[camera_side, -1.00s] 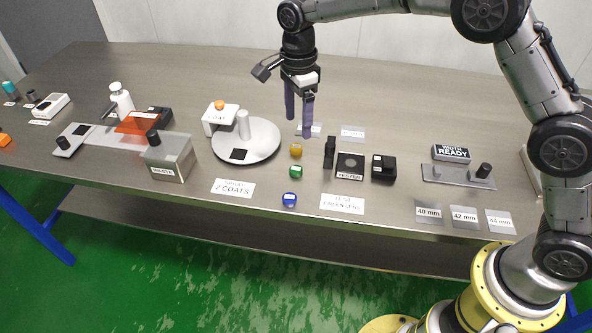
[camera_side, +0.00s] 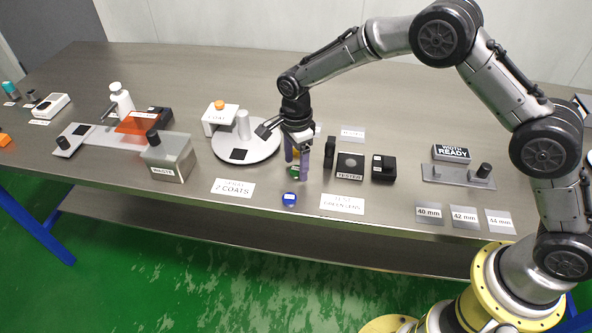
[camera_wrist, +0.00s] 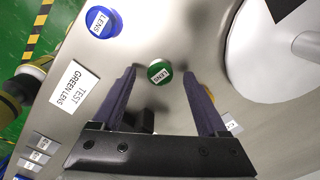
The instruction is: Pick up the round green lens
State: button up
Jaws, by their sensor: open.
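The round green lens (camera_wrist: 159,73) lies on the metal table, its top label reading LENS. In the wrist view it sits between and just beyond the tips of my gripper (camera_wrist: 165,78), whose two purple fingers are apart with nothing between them. In the side view my gripper (camera_side: 296,173) is low over the table and its fingers partly hide the green lens (camera_side: 294,172). Whether a finger touches the lens cannot be told.
A blue lens (camera_side: 289,199) lies in front of the gripper. A black upright block (camera_side: 329,152) and the tester (camera_side: 349,166) stand close to the right. A white round plate (camera_side: 262,150) is at the left. A TEST GREEN LENS card (camera_wrist: 73,85) lies flat.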

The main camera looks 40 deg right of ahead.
jog(key=shift+f, duration=0.4)
jog(key=shift+c, duration=0.2)
grip_shut()
jog(key=shift+r, duration=0.1)
